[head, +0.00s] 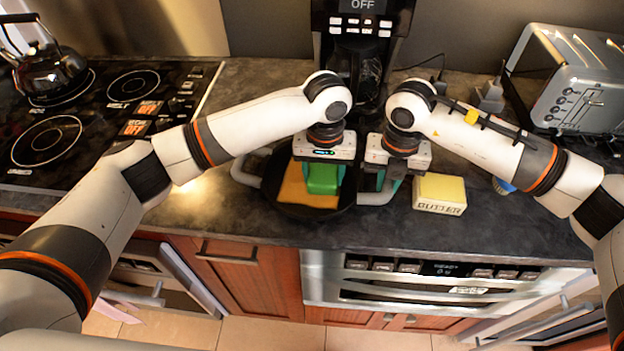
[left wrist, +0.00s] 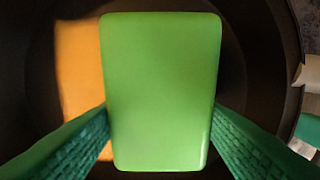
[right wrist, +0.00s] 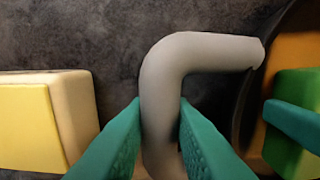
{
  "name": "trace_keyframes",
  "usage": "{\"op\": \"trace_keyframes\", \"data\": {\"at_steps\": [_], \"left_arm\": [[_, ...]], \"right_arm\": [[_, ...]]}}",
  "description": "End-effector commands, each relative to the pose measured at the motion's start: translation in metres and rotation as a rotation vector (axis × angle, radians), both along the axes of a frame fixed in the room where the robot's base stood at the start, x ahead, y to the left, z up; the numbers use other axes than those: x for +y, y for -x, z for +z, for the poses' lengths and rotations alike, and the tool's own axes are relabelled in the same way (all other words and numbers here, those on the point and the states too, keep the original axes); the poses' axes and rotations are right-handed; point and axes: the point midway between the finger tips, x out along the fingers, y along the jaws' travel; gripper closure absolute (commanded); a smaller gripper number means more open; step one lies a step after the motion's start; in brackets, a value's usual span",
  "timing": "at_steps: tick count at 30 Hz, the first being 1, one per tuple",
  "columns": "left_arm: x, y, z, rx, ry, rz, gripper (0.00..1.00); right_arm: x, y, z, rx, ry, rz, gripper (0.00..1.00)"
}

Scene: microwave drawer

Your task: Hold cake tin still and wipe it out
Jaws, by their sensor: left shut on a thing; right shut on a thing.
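The cake tin (head: 289,210) is a dark round pan with grey looped handles, standing on the counter in the head view. My right gripper (right wrist: 162,125) is shut on the tin's right grey handle (right wrist: 205,52). My left gripper (head: 322,178) is shut on a green block-like sponge (left wrist: 160,90) inside the tin. An orange flat piece (head: 295,188) lies in the tin, partly under the sponge; it also shows in the left wrist view (left wrist: 78,70). Whether the sponge touches the tin floor is hard to tell. The left handle (head: 244,168) is free.
A butter box (head: 440,194) stands on the counter close to the right of the tin. A coffee maker (head: 358,60) stands behind the arms, a toaster (head: 570,85) at the right. The stove (head: 95,115) with a kettle (head: 45,65) is at the left. Counter left of the tin is clear.

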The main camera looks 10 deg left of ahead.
Motion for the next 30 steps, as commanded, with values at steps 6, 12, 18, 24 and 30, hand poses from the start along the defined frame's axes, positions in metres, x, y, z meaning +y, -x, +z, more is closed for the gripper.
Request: {"op": "trace_keyframes", "data": {"at_steps": [6, 12, 18, 24, 30], "left_arm": [[0.01, 0.0, -0.001, 0.003, 0.0, -0.001, 0.86], [0.021, -0.002, 0.001, 0.001, 0.0, 0.001, 0.86], [0.027, -0.003, 0.001, 0.0, 0.0, 0.001, 0.86], [0.039, -0.003, -0.001, 0.001, -0.001, 0.001, 0.86], [0.044, -0.004, -0.001, 0.0, -0.001, 0.0, 0.86]], "right_arm": [[0.002, 0.0, 0.001, -0.002, -0.005, 0.003, 1.0], [0.001, 0.0, 0.001, -0.002, -0.003, 0.001, 1.0], [0.0, 0.0, 0.001, -0.002, -0.002, 0.0, 1.0], [0.0, 0.0, 0.0, -0.001, -0.001, 0.0, 1.0], [0.0, 0.0, 0.0, -0.001, 0.0, 0.0, 1.0]]}}
